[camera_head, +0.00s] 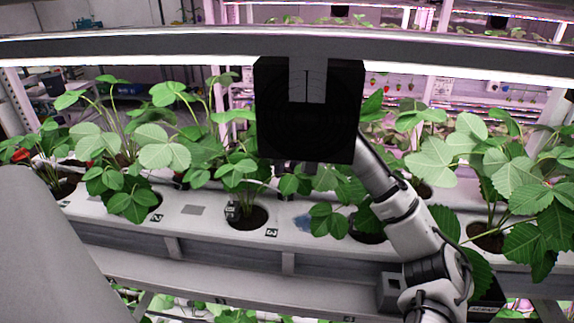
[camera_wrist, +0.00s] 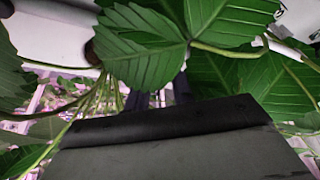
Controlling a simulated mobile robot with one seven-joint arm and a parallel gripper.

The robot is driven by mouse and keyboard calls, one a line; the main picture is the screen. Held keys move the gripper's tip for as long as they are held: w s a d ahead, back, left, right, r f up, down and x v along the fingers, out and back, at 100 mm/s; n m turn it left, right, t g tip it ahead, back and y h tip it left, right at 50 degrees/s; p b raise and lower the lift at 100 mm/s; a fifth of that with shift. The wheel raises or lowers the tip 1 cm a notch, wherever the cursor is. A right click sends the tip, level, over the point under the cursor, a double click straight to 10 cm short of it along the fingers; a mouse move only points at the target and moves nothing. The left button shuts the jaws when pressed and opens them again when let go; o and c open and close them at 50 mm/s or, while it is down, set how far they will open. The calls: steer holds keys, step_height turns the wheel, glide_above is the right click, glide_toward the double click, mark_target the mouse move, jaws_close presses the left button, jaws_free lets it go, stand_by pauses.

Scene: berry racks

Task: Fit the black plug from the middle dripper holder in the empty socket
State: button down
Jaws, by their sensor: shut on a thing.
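My gripper (camera_wrist: 157,98) shows in the wrist view as two dark fingers behind the leaves, with its tips hidden. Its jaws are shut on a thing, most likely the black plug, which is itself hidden. In the head view my black wrist housing covers most of the gripper, above the white planting gutter (camera_head: 190,223) among the leaves. The dripper holders and the empty socket cannot be made out in either view.
Strawberry plants (camera_head: 165,150) stand in round holes along the gutter, with leaves (camera_wrist: 145,45) crowding my fingers. A pot hole (camera_head: 247,217) lies left of my wrist, near a number label (camera_head: 271,232). A metal rail (camera_head: 170,47) crosses above.

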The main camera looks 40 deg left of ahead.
steer(key=shift+f, duration=0.55)
stand_by(0.6)
steer(key=shift+f, duration=0.1)
steer(key=c, duration=0.7)
jaws_free()
steer(key=shift+r+p, duration=2.75)
steer(key=shift+r, duration=0.25)
